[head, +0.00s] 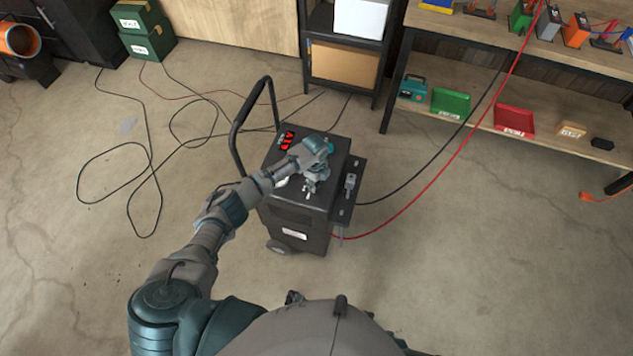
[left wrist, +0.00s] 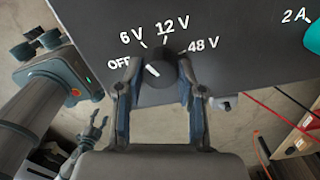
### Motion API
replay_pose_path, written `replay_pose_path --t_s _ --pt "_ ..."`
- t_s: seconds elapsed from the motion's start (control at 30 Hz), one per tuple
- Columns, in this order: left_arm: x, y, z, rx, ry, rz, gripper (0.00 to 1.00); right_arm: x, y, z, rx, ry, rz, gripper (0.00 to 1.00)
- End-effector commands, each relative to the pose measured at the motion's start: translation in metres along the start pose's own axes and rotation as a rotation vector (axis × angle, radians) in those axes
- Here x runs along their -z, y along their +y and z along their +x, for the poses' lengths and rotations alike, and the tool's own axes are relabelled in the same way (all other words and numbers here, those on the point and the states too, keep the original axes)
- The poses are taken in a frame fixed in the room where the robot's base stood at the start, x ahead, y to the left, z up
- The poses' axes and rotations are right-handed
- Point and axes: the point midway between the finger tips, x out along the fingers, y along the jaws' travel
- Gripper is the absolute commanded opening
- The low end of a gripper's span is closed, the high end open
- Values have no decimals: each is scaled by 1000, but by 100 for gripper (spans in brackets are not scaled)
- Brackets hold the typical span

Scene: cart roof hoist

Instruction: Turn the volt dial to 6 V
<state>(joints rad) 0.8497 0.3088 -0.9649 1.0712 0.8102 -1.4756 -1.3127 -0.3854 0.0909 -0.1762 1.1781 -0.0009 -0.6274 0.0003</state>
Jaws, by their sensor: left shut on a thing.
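The volt dial (left wrist: 168,82) is a dark round knob on the panel of the black wheeled power unit (head: 300,215). Its white pointer mark slants up and left, between the OFF and 6 V labels; the exact setting is hard to tell. The labels OFF, 6 V (left wrist: 131,36), 12 V and 48 V curve around it. My left gripper (left wrist: 160,100) is shut on the dial, one finger on each side; in the head view it is over the unit's top (head: 311,184). My right gripper (left wrist: 96,130) shows small in the left wrist view, fingers apart and empty.
The unit has a tall handle (head: 243,120), a red display (head: 287,139) and a side shelf (head: 349,190). A teal knob (left wrist: 314,38) sits near the 2 A label. Black and red cables cross the floor. A workbench (head: 480,36) stands at the upper right.

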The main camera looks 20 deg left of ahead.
Motion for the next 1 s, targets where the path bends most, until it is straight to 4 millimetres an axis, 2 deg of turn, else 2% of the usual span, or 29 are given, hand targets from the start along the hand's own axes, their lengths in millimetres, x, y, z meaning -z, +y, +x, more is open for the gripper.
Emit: replay_pose_path --t_s 0.03,0.67,0.7,0.77,0.8,1.0 --pt "-6 -1 -1 3 -10 11 3 0 0 0 0 0 -1 57" --pt "-8 -2 -2 6 -11 61 3 -2 1 2 -1 -1 -2 57" --pt "-8 -2 -2 6 -11 61 43 -2 1 1 -1 -1 -2 57" --pt "-7 -2 -2 6 -10 61 58 -2 1 1 -1 -1 -2 57" --pt "-7 -2 -2 6 -9 61 63 -2 2 1 -2 -1 -2 57" --pt "-2 -1 -1 3 -6 64 63 -2 2 1 -2 -1 -2 57"
